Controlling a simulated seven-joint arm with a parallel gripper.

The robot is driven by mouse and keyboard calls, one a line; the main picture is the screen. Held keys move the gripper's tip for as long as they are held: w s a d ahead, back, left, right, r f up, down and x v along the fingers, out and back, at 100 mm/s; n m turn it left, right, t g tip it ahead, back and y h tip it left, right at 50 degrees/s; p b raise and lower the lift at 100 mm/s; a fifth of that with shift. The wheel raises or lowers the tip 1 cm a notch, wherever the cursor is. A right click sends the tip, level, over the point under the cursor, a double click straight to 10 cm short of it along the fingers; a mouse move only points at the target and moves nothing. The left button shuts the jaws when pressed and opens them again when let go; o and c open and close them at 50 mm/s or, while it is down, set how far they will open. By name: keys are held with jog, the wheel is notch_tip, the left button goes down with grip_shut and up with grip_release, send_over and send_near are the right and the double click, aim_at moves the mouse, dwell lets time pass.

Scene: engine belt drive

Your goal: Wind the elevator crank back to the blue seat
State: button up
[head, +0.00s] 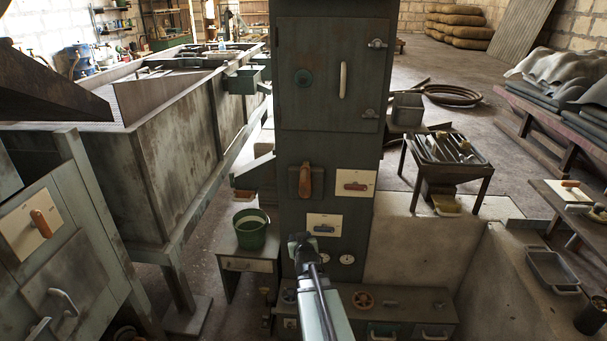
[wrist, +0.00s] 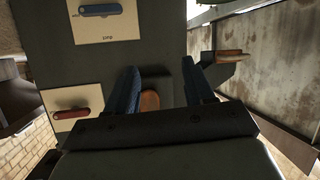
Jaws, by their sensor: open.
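A handle with an orange-brown wooden grip (head: 305,180) sits on a dark plate on the front of the tall green elevator housing (head: 333,90). It hangs upright in the head view. In the wrist view the wooden grip (wrist: 150,101) shows between my two blue fingers. My gripper (head: 299,241) is open, and its tip appears below the handle in the head view. I cannot tell how far it is from the handle, and no grip on it shows. No seat clearly marked blue can be made out; a blue lever (head: 324,229) is on a pale panel below.
A pale panel with a red lever (head: 356,186) is right of the handle. A green bucket (head: 251,230) stands on a small stand at left. A handwheel (head: 363,300) is on the low cabinet. A wooden-edged spout (wrist: 229,55) sticks out at right in the wrist view.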

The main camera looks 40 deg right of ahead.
notch_tip(320, 180, up, 8)
jog(key=d+t+h, duration=0.2)
jog(key=t+h, duration=0.1)
jog(key=t, duration=0.1)
jog(key=n+t+h, duration=0.2)
jog(key=h, duration=0.1)
send_near(303, 170)
jog(key=x, duration=0.8)
jog(key=shift+w+d+r, duration=0.2)
jog(key=shift+d, duration=0.05)
grip_shut()
